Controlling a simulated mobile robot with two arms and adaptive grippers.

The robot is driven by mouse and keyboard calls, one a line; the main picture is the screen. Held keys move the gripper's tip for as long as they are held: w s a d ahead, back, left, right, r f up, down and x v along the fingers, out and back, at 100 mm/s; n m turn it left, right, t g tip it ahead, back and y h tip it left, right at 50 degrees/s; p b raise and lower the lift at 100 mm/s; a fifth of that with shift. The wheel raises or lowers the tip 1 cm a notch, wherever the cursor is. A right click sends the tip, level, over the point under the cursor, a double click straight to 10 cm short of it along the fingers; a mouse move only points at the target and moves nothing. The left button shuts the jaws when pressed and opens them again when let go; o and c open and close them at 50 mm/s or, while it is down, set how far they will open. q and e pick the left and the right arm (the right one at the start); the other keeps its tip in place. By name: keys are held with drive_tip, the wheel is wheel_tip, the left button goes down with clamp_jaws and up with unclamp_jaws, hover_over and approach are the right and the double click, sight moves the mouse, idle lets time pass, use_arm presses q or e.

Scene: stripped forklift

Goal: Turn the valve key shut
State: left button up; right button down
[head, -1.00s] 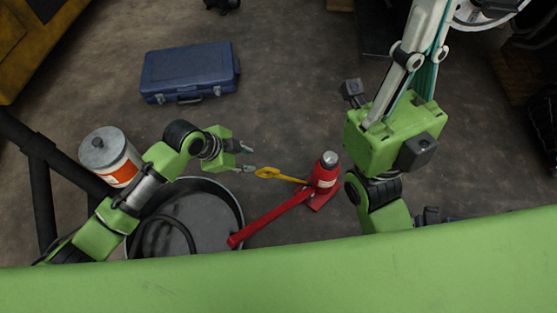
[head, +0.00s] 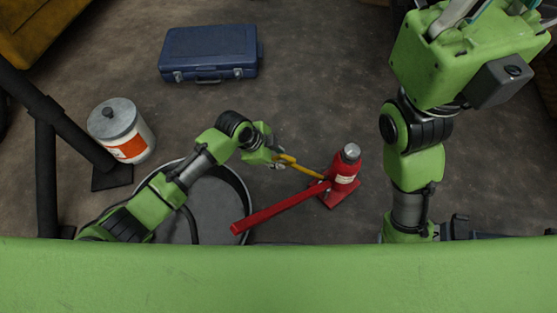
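The valve key is a yellow bar (head: 301,166) that runs from my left gripper to the base of a red bottle jack (head: 343,176). Its ringed outer end is at the gripper and partly hidden by it. My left gripper (head: 278,153) is at that end, with its fingers around or beside it. I cannot tell whether they are closed on it. The jack stands upright on a red base plate, and a long red handle (head: 275,209) slopes down to the left from it.
A dark round pan (head: 218,208) lies under my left arm. A white and orange can (head: 129,143) with a grey lid stands at the left, near a black frame (head: 45,150). A blue case (head: 209,53) lies at the back. The floor between case and jack is clear.

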use_arm(q)
drive_tip(key=shift+d+f, duration=0.15)
drive_tip(key=shift+f, duration=0.1)
clamp_jaws()
